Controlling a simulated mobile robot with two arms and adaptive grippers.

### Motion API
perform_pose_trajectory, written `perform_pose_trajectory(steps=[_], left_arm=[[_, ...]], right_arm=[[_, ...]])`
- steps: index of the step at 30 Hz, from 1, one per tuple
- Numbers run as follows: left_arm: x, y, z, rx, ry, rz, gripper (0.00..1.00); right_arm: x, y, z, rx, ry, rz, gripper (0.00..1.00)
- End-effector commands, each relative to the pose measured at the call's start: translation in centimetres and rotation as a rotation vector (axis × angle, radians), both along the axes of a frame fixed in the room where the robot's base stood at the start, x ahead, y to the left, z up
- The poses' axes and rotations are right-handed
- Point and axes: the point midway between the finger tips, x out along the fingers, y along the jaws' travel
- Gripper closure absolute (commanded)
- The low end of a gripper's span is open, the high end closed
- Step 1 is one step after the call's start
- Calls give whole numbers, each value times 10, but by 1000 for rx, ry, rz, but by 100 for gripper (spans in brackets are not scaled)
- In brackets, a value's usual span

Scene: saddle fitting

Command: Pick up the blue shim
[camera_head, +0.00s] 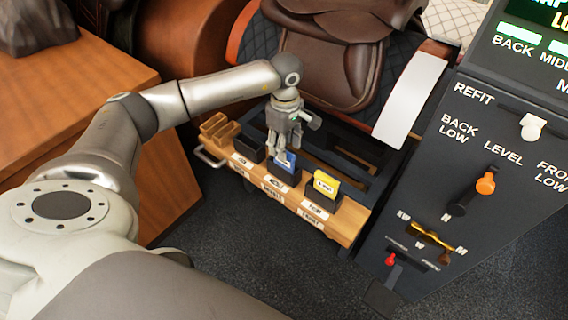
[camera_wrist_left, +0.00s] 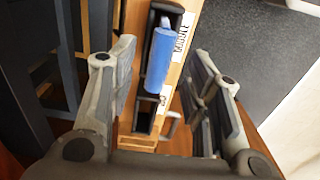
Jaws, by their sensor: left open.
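The blue shim (camera_head: 285,168) stands in a dark slot on a wooden rack (camera_head: 344,226), near the rack's middle. In the left wrist view the blue shim (camera_wrist_left: 159,60) lies between the two fingers and apart from them, with its slot around it. My left gripper (camera_head: 280,150) is open and points down just above the blue shim. It also shows in the left wrist view (camera_wrist_left: 165,80), with a finger on each side. A yellow shim (camera_head: 326,184) stands in the slot to the right. My right gripper is not in view.
An empty-looking dark slot (camera_head: 250,148) sits left of the blue shim. A dark control panel (camera_head: 470,170) with levers stands at right. A brown saddle (camera_head: 340,60) is behind the rack, and a wooden bench (camera_head: 70,95) is at left.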

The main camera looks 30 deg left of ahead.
Motion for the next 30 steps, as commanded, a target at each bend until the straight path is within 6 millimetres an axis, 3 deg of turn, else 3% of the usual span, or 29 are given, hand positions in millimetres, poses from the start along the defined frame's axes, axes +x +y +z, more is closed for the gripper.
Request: perform_pose_trajectory(steps=[12,19,27,30], left_arm=[[0,3,-50,-3,1,0,55],[1,3,-51,-2,-1,0,57],[1,3,-51,-2,-1,0,91],[1,3,-51,-2,-1,0,100]], right_arm=[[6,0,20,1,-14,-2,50],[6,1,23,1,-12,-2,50],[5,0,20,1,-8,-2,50],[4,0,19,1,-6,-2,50]])
